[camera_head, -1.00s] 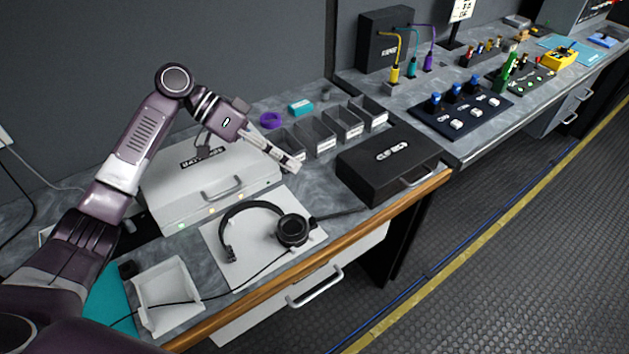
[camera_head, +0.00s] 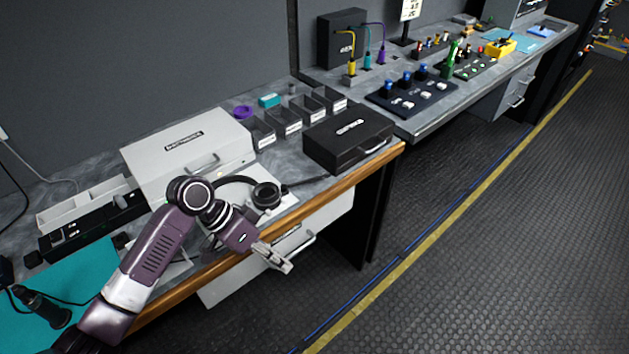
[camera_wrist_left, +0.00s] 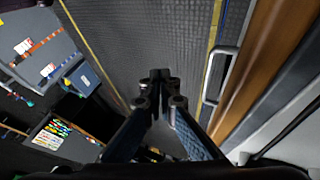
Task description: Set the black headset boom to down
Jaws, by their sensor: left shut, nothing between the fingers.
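The black headset (camera_head: 266,194) lies on a white sheet (camera_head: 289,203) near the front edge of the workbench. Its headband arches to the left of the visible ear cup. My left arm covers the left end of the headset, and the boom cannot be made out. My left gripper (camera_head: 286,263) is shut and empty. It hangs in front of the bench edge, before the drawer handle and apart from the headset. In the left wrist view my gripper (camera_wrist_left: 160,78) points at the floor, with the bench edge at right. My right gripper is not in view.
A white case (camera_head: 185,150) stands behind the headset and a black case (camera_head: 348,139) to its right. Grey bins (camera_head: 287,122) line the back. A teal mat (camera_head: 70,285) lies at left. The aisle floor (camera_head: 460,260) is clear.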

